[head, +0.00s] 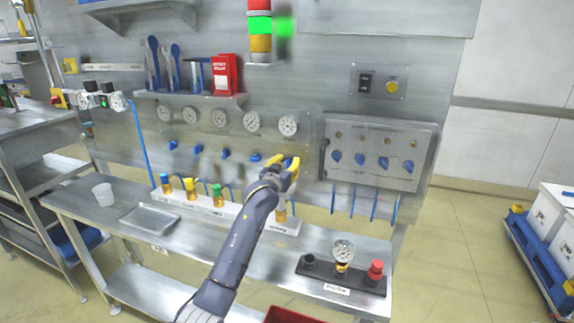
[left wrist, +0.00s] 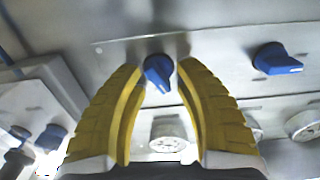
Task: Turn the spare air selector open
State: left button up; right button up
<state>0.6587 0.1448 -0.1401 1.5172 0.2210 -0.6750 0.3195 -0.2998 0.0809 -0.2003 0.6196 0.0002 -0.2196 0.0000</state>
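My left gripper (head: 285,163) is at the right end of a row of blue selector knobs under the gauges. In the left wrist view its yellow fingers (left wrist: 158,64) are open, one on each side of a blue knob (left wrist: 158,75), with gaps visible. This knob's handle lies roughly along the fingers, slightly tilted; the gripper hides it in the head view. The neighbouring blue knob (left wrist: 277,60) has its handle turned sideways; it also shows in the head view (head: 255,157). No label naming the spare air selector is readable. My right gripper is not in view.
Several round gauges (head: 250,121) sit above the knobs. A boxed panel (head: 372,158) with blue knobs stands to the right. Colour-topped fittings (head: 217,195) stand on the bench below. A block with a gauge and red knob (head: 342,270) is at the front right.

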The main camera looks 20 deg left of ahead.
pick_arm(q)
jog(key=shift+s+f, duration=0.1)
jog(key=shift+s, duration=0.05)
jog(key=s, duration=1.1)
jog(key=shift+s+a, duration=0.35)
jog(key=shift+s, duration=0.05)
jog(key=s+n, duration=0.5)
jog(key=n, duration=0.1)
jog(key=w, duration=1.7)
jog(key=shift+d+f, duration=0.15)
jog(key=shift+d, duration=0.1)
jog(key=shift+c, duration=0.3)
jog(key=c, duration=0.6)
grip_shut()
